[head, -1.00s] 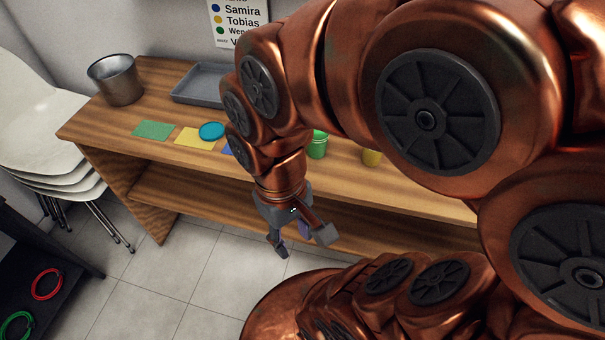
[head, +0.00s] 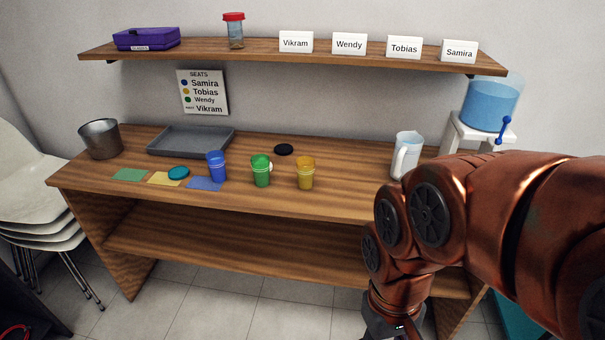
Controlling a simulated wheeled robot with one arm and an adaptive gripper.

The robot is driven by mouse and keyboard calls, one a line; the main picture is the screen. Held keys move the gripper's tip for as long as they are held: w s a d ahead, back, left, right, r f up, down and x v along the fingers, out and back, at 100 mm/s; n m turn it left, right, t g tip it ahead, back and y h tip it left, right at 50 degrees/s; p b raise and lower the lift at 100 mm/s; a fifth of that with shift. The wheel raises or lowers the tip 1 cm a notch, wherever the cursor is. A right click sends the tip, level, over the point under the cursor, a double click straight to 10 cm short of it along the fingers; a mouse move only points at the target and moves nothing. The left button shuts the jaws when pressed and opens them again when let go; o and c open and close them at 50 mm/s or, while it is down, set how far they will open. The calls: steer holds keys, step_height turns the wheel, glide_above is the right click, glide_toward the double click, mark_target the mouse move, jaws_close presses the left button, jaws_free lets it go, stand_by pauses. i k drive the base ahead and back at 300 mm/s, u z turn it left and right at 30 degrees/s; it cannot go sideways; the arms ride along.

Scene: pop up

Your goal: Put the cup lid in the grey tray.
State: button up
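The grey tray (head: 190,143) lies at the back left of the wooden table, and it looks empty. A flat black disc (head: 284,149), which may be the cup lid, lies on the table to the right of the tray. A teal disc (head: 178,173) lies in front of the tray, partly over a yellow square; I cannot tell whether it is a lid. My gripper (head: 392,328) is at the bottom edge of the head view, in front of the table and far from both discs. Its fingers are cut off, so their opening is hidden.
Blue (head: 216,167), green (head: 261,171) and yellow (head: 305,174) cups stand along the table's front. A metal bucket (head: 101,139) is at the left end; a white pitcher (head: 405,154) stands at the right. A shelf (head: 270,57) hangs above. Table space between the yellow cup and pitcher is clear.

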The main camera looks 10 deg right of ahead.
mark_target(199, 145)
steer(key=u, duration=0.85)
steer(key=i, duration=1.1)
steer(key=u, duration=0.25)
